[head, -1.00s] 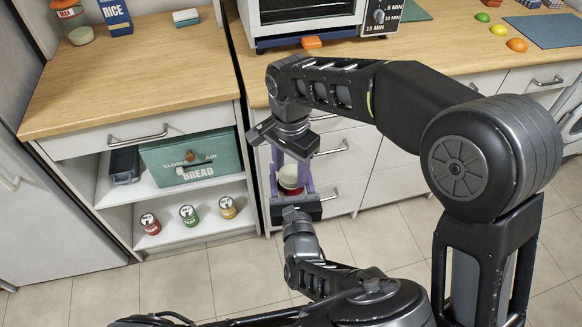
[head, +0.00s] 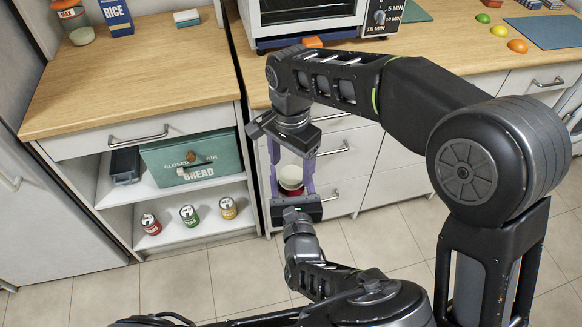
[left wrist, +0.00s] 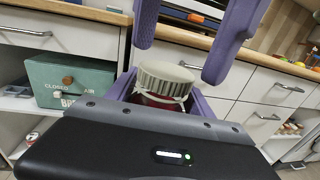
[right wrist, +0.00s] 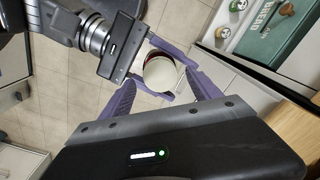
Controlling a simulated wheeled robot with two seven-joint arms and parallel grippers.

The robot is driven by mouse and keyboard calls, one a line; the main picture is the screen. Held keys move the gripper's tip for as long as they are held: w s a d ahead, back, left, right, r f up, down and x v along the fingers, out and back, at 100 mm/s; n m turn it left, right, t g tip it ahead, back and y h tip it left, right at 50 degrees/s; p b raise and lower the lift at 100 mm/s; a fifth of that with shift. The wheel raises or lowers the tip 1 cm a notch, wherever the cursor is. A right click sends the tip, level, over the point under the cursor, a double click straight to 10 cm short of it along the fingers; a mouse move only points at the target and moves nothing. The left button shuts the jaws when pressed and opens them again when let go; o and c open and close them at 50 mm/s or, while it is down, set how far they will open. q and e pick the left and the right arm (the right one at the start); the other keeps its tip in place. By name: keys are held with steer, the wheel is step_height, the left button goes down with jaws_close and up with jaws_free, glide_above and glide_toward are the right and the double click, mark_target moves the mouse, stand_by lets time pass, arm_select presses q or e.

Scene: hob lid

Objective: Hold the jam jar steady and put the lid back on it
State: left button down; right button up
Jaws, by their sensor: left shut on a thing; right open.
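The jam jar (left wrist: 158,102) is dark red and is held upright between the purple fingers of my left gripper (head: 292,195), which is shut on it. The cream ribbed lid (left wrist: 166,78) rests on top of the jar. It looks nearly level, with a thin pale edge below it; I cannot tell how tightly it sits. My right gripper (head: 292,160) points down from above, open and empty, its fingers (left wrist: 228,45) apart on either side above the lid. The lid's round top (right wrist: 160,74) shows between them in the right wrist view.
A counter (head: 130,85) and an open shelf with a green bread box (head: 190,158) and several cans (head: 189,215) stand at the left. Drawers (head: 345,160) and a toaster oven (head: 310,18) are behind my grippers. The tiled floor below is clear.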

steer(key=shift+r, duration=1.4)
steer(key=shift+c, duration=0.3)
